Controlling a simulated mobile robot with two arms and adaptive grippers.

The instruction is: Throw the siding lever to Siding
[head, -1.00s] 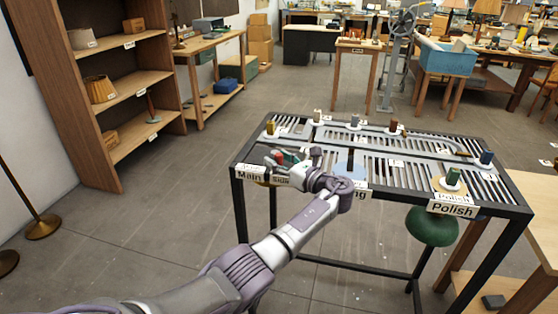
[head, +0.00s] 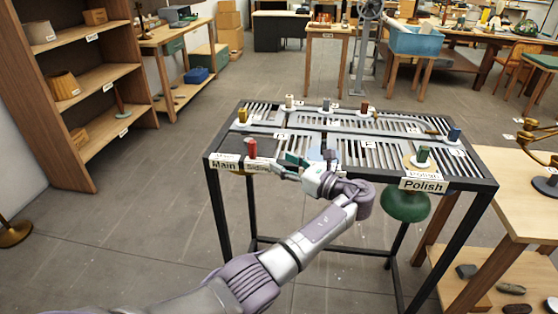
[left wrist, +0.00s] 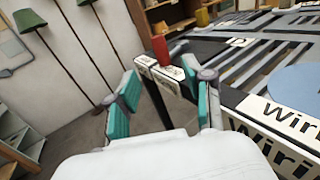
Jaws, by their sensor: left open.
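The siding lever is a red upright handle (head: 252,148) at the front left edge of the rack-like track table (head: 480,183). It stands near the "Main" label (head: 223,166) and a partly hidden label to its right (head: 260,166). I cannot tell for sure which setting it is at. My left gripper (head: 285,167) is open and empty, just right of the lever and apart from it. In the left wrist view the red handle (left wrist: 160,49) stands ahead, beyond the open teal fingers (left wrist: 165,98), above white labels. My right gripper is not in view.
Several coloured spools stand on the table, including a green one (head: 423,155) by the "Polish" label (head: 423,185). A green round pad (head: 405,205) hangs below. A wooden bench (head: 490,230) is at right, shelves (head: 75,80) at left.

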